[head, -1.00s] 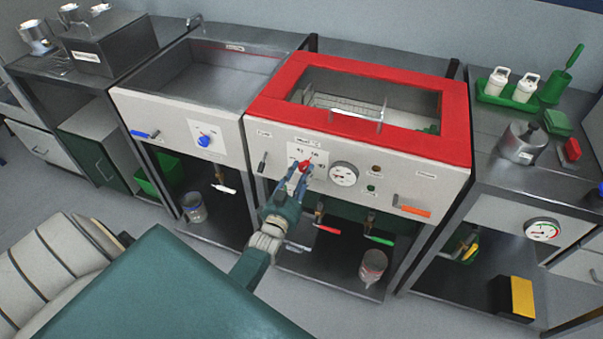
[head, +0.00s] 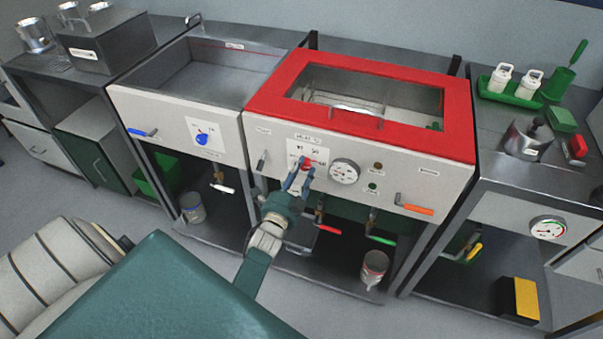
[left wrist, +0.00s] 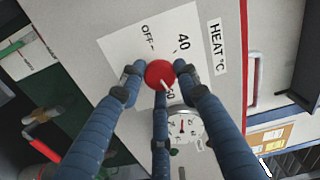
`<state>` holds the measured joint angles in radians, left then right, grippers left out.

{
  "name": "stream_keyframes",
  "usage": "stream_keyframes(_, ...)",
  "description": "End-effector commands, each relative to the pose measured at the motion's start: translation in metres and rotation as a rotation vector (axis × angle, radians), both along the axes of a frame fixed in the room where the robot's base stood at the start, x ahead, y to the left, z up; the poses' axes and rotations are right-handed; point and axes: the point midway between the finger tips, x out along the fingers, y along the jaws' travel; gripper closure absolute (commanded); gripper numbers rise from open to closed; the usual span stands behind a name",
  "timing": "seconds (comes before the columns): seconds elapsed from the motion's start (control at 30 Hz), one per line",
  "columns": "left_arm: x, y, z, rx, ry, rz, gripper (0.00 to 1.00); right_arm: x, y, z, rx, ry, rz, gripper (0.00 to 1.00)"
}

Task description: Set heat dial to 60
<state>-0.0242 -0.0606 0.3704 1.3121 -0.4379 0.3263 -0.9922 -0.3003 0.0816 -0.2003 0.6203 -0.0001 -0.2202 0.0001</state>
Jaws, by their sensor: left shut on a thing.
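The heat dial is a small red knob (left wrist: 160,74) with a white pointer line, on a white scale plate (left wrist: 130,48) marked OFF and 40. A further number beside the pointer tip is partly hidden by my fingers. The plate's label reads HEAT °C. In the head view the red knob (head: 305,162) sits on the pale front panel of the red-rimmed bath (head: 455,120). My left gripper (head: 300,174) is closed around the knob; its blue fingers (left wrist: 160,88) surround it in the left wrist view. My right gripper is not in view.
A round gauge (head: 344,172) sits just right of the dial. An orange-handled lever (head: 416,209) is further right, and red and green valve handles hang below. The neighbouring bath at left has a blue dial (head: 202,139). The floor in front is clear.

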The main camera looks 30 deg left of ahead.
Motion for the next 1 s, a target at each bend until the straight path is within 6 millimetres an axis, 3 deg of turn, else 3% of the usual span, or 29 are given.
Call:
stream_keyframes(0.4, -0.001, -0.0009, -0.0033, 0.189, 0.051, -0.001, 0.94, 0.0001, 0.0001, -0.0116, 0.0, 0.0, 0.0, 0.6)
stream_keyframes(0.97, -0.0011, -0.0007, -0.0028, 0.219, 0.059, -0.001, 0.94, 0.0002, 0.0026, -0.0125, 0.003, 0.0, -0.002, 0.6)
stream_keyframes(1.0, -0.0011, -0.0007, -0.0029, 0.219, 0.059, -0.001, 0.64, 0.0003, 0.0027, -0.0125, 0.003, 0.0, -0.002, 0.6)
